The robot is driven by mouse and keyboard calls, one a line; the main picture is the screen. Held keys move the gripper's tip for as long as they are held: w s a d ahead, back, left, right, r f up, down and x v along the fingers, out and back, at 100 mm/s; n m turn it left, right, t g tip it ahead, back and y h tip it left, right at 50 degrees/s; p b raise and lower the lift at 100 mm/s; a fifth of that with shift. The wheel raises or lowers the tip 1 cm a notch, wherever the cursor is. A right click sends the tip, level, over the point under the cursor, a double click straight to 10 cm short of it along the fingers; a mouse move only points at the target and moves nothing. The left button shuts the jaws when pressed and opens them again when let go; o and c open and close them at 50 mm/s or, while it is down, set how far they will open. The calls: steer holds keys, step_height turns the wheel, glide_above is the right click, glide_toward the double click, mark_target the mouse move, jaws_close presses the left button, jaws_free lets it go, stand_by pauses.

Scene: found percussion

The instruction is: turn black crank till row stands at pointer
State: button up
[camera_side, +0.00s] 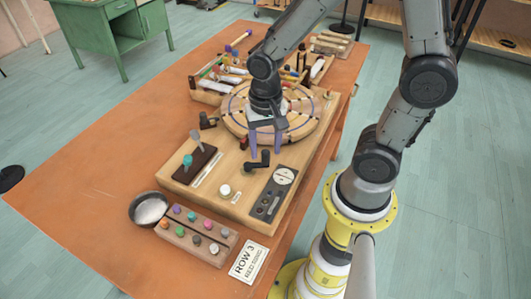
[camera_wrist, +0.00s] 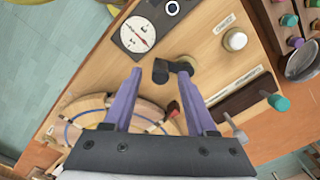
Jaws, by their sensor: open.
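The black crank (camera_side: 256,164) stands on the wooden board in front of the round wooden disc (camera_side: 232,119). In the wrist view the crank (camera_wrist: 180,67) appears between and just beyond my fingertips. My gripper (camera_side: 266,156) is open, its purple fingers pointing down close to the crank; I cannot tell whether they touch it. It also shows in the wrist view (camera_wrist: 160,73). The disc (camera_wrist: 92,103) has blue arc marks and is partly hidden by my gripper. A small red piece (camera_wrist: 173,108) at its edge may be the pointer. A card (camera_side: 249,261) reads ROW 3.
A peg rack (camera_side: 187,243) and a round bowl (camera_side: 149,209) lie in front. The table's left side is clear.

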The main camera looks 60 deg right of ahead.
steer(key=shift+f, duration=1.3)
steer(key=shift+c, duration=0.4)
jaws_close()
